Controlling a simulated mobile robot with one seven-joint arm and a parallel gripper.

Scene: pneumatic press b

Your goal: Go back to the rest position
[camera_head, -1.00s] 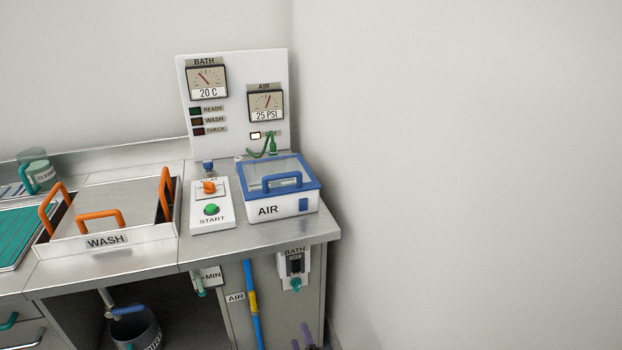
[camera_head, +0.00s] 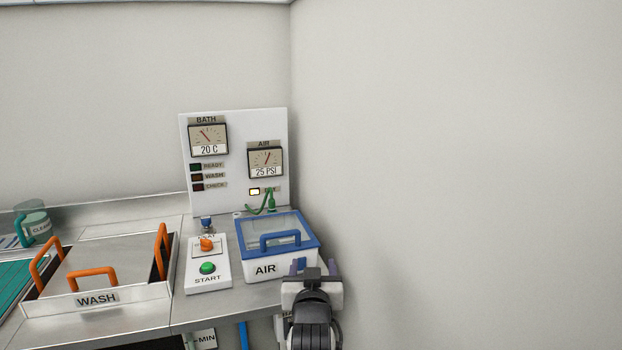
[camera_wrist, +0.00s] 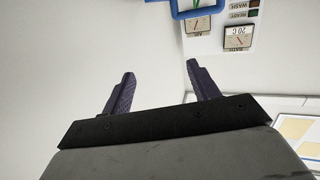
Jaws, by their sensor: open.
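My gripper (camera_head: 313,268) is in the head view at the lower middle, in front of the right front corner of the blue-lidded AIR box (camera_head: 276,270). Whether it touches the box cannot be told from this view. In the wrist view my gripper (camera_wrist: 160,88) shows two purple fingers standing well apart, with nothing between them. It is open and empty. The wrist view looks toward the white wall, with the gauge panel (camera_wrist: 250,45) upside down at the upper right.
The WASH basin (camera_head: 100,299) with orange handles stands on the steel counter at left. The START box (camera_head: 208,275) sits left of the AIR box. The gauge panel (camera_head: 235,200) stands behind them. A white wall (camera_head: 460,180) rises at right.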

